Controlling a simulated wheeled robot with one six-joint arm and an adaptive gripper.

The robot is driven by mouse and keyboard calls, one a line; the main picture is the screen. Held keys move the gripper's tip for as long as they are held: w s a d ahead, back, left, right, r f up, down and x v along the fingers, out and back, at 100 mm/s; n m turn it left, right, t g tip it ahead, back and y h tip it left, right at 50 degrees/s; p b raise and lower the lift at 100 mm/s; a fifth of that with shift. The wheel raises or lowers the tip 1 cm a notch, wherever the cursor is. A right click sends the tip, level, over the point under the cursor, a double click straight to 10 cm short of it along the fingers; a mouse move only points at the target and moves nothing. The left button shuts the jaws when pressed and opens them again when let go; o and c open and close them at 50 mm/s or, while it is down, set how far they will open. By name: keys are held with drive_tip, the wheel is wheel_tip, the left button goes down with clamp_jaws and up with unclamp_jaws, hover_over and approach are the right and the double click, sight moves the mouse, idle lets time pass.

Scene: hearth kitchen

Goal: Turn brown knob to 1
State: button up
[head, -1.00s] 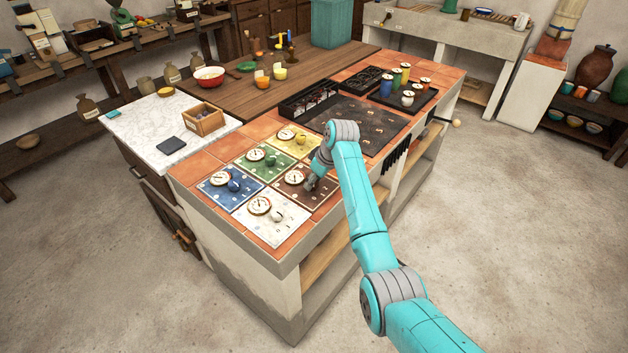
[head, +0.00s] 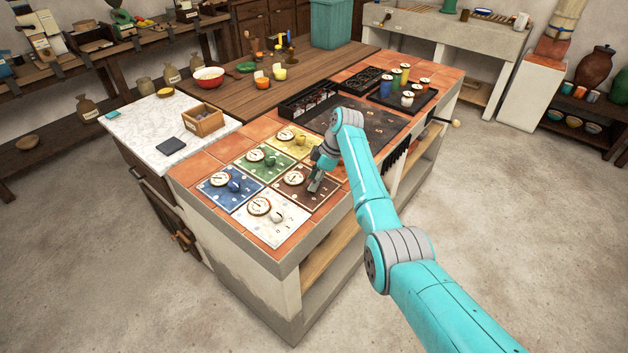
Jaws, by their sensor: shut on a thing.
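The brown panel (head: 299,200) lies on the tiled counter, with a white dial (head: 294,178) at its upper left. My gripper (head: 314,186) points down over the right part of this panel, where the brown knob sits. It is shut on the brown knob, which the fingers hide almost wholly. The knob's pointer and most of the number marks around it are hidden or too small to read.
Blue (head: 232,189), green (head: 264,162), yellow (head: 297,142) and white (head: 270,219) panels with dials and knobs lie close around the brown one. A dark griddle (head: 385,121) lies behind my arm. Open floor is at the right.

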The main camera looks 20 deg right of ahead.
drive_tip(key=shift+n, duration=0.4)
drive_tip(key=o, duration=1.1)
drive_tip(key=v, duration=1.2)
drive_tip(key=shift+w, duration=0.2)
drive_tip(key=shift+f, duration=0.1)
